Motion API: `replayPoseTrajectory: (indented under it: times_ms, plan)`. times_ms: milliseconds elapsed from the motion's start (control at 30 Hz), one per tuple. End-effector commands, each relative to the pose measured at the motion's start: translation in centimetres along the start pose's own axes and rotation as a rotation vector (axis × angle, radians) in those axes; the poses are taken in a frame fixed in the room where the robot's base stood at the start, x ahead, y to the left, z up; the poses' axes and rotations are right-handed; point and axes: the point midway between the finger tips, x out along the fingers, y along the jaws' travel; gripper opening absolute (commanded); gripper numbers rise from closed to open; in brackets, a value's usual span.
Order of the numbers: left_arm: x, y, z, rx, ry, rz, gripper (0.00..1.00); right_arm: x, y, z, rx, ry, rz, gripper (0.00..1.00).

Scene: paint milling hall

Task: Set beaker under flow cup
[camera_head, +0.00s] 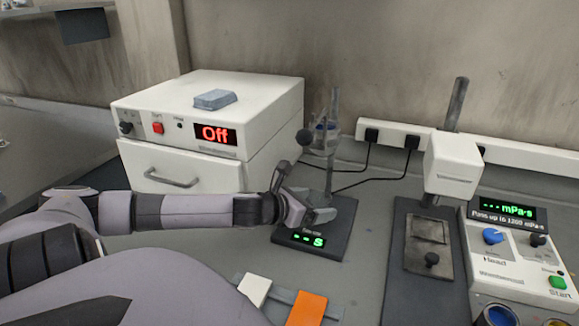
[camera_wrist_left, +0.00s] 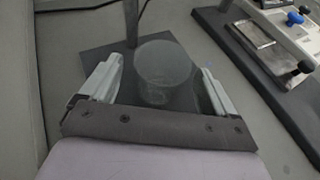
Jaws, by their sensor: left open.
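The flow cup (camera_head: 322,135) is held on an upright stand with a dark base plate (camera_head: 330,240) and a small green display. My left gripper (camera_head: 312,212) is low over that base plate, below the flow cup. In the left wrist view a clear glass beaker (camera_wrist_left: 163,70) stands upright on the dark plate (camera_wrist_left: 98,58), between the two fingers of my left gripper (camera_wrist_left: 162,82). The fingers are open, with gaps on both sides of the beaker. My right gripper is not in view.
A white oven-like box (camera_head: 215,110) reading Off stands behind my left arm. A viscometer (camera_head: 452,165) and its control panel (camera_head: 520,245) stand at right. A white card (camera_head: 254,290) and an orange card (camera_head: 307,308) lie in front. Grey bench shows between stand and viscometer.

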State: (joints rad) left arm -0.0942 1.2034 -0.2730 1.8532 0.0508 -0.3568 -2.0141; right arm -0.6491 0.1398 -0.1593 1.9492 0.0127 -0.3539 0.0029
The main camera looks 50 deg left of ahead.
Motion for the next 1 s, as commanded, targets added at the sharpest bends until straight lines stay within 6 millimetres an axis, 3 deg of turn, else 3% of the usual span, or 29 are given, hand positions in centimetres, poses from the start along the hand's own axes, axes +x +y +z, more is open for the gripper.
replayPoseTrajectory:
  times_ms: [1000]
  plan:
    - [-5.9,-0.1,-0.1,0.000,0.003,-0.003,0.90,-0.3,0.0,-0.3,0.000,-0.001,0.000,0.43]
